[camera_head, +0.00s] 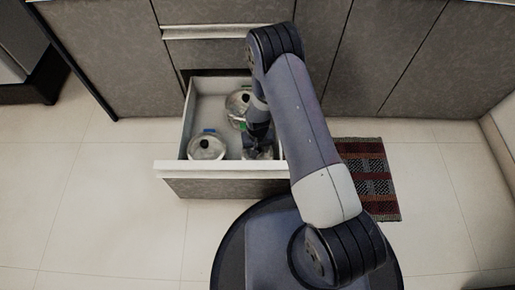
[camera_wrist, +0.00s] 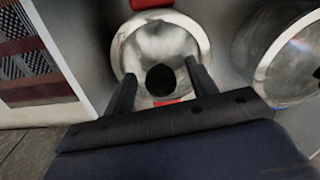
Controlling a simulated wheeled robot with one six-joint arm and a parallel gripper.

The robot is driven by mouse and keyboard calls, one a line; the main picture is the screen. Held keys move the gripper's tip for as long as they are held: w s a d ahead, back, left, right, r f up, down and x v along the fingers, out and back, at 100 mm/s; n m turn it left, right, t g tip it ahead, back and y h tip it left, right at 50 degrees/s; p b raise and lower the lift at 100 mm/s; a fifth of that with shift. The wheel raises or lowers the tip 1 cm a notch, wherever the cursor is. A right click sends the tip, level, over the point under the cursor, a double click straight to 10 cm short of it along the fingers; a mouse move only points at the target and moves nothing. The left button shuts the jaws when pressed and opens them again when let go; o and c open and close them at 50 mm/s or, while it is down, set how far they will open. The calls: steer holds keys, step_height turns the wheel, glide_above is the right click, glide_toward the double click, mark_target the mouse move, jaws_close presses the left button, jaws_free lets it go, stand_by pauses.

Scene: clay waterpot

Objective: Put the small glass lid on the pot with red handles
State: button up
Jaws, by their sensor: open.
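In the wrist view, a small round glass lid (camera_wrist: 165,42) with a metal rim and a black knob (camera_wrist: 160,79) lies in the drawer. Red pieces show at its far and near edges; I cannot tell whether they belong to the lid or to a pot beneath it. My gripper (camera_wrist: 160,72) is open, with one finger on each side of the knob; I cannot tell whether they touch it. In the head view, my arm hides most of this lid (camera_head: 265,154), which is at the drawer's front right. No separate pot with red handles is clearly visible.
The open drawer (camera_head: 222,166) has raised walls close around my gripper. Another round glass lid with a blue piece (camera_head: 207,149) lies front left, and one lies farther back (camera_head: 236,103). A striped mat (camera_head: 372,180) is on the floor to the right.

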step_height(320, 180, up, 11)
steer(key=p, duration=0.4)
steer(key=shift+f, duration=0.15)
step_height(320, 180, down, 10)
steer(key=b, duration=0.3)
steer(key=shift+f, duration=0.2)
steer(key=shift+f+b, duration=0.2)
steer(key=shift+b, duration=0.3)
